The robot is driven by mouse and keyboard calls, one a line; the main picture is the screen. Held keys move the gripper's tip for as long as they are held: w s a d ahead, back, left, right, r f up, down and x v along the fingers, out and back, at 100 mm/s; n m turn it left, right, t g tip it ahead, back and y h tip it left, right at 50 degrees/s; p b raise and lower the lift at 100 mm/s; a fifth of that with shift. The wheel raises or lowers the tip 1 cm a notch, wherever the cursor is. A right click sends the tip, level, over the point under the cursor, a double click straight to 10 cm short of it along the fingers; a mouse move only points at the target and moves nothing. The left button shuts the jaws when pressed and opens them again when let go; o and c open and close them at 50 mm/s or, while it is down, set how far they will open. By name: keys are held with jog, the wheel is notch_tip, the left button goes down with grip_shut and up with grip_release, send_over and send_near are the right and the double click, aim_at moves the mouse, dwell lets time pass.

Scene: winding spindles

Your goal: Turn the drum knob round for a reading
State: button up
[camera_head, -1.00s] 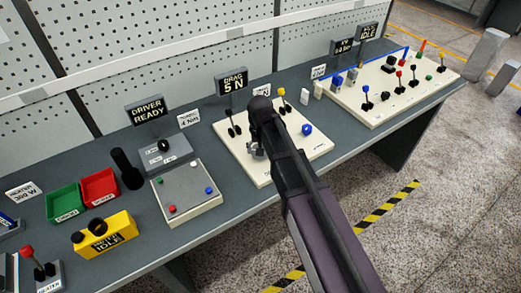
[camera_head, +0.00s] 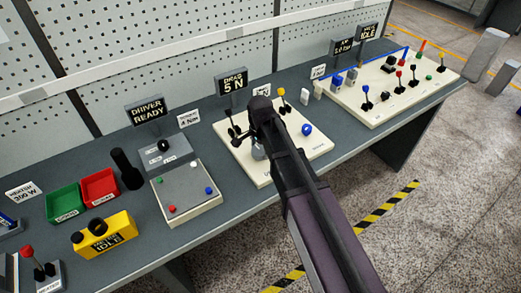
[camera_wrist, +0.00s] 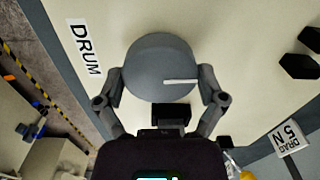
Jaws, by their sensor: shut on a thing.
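The drum knob (camera_wrist: 158,62) is a round grey knob with a white pointer line, seen from above in the wrist view beside a white "DRUM" label (camera_wrist: 83,47). My gripper (camera_wrist: 161,82) is shut on the knob, with one finger on each side of it. The pointer line points to the right in the wrist view. In the head view my gripper (camera_head: 257,150) is over the cream spindle panel (camera_head: 285,165), and my arm hides most of the knob.
A grey driver box (camera_head: 187,190) is to the left, and another cream panel (camera_head: 375,108) with several levers is to the right.

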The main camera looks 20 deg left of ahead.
jog(key=m, duration=0.5)
jog(key=shift+s, duration=0.15)
dwell(0.4)
jog(key=o, duration=0.8)
